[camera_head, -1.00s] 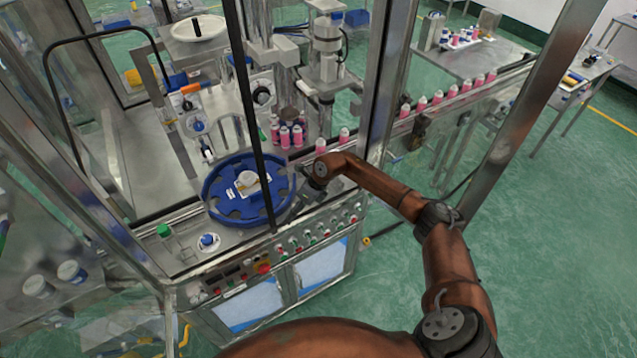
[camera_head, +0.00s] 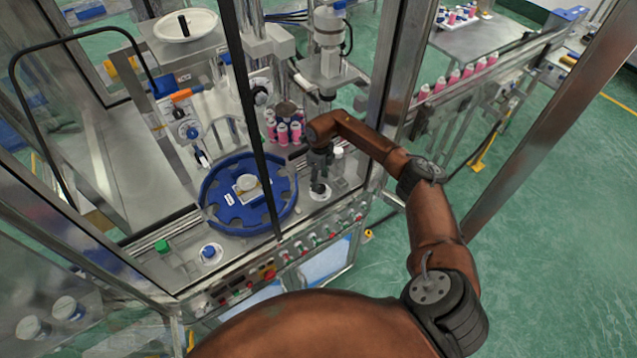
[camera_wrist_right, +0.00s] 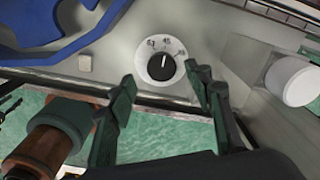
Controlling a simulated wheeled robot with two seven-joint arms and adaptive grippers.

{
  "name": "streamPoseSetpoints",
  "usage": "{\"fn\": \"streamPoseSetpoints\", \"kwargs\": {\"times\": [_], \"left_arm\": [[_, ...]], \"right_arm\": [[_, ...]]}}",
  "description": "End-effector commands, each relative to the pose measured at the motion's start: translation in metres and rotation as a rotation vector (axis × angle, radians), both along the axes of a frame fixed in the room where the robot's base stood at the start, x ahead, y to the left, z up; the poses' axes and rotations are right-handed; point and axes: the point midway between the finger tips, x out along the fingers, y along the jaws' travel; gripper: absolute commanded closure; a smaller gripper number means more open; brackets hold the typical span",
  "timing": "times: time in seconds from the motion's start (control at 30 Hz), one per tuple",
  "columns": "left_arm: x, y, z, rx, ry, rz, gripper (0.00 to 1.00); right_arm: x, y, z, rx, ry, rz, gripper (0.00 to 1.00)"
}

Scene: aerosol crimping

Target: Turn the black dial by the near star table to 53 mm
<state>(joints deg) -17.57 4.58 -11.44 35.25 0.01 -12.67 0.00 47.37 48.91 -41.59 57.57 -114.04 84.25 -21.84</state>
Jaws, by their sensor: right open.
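The black dial (camera_wrist_right: 161,67) sits on a round white scale plate in the right wrist view. Its pale mark points up the picture, close to what looks like 45; other numbers stand to either side. In the head view the dial (camera_head: 319,189) is to the right of the blue star table (camera_head: 219,214), partly under my right gripper (camera_head: 319,168). In the wrist view my right gripper (camera_wrist_right: 168,80) is open and empty, its fingers on either side of the dial in the picture. Contact with the dial cannot be told. My left gripper is not in view.
A white-capped bottle (camera_head: 338,160) stands just right of the dial, and its cap (camera_wrist_right: 292,80) is large in the wrist view. Several pink bottles (camera_head: 283,132) stand behind. A metal frame post (camera_head: 402,80) rises on the right. Panel buttons (camera_head: 315,240) line the front edge.

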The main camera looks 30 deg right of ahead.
Motion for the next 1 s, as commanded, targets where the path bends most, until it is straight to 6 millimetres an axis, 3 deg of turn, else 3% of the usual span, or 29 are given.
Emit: {"fn": "streamPoseSetpoints", "kwargs": {"times": [0.1, 0.23, 0.5, 0.6, 1.0], "left_arm": [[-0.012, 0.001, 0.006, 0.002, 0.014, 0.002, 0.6], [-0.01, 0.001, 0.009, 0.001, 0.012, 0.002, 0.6], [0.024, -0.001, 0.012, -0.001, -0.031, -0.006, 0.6], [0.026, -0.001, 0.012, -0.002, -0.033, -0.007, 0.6], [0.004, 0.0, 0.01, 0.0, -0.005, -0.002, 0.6]], "right_arm": [[-0.002, -0.001, -0.017, 0.001, 0.002, -0.004, 0.53], [-0.001, -0.001, -0.031, 0.002, 0.0, -0.002, 0.53], [0.0, -0.001, -0.038, 0.001, -0.001, 0.0, 0.53], [0.0, 0.001, -0.038, 0.001, -0.001, 0.002, 0.53], [0.0, 0.001, -0.038, 0.001, -0.001, 0.003, 0.8]]}}
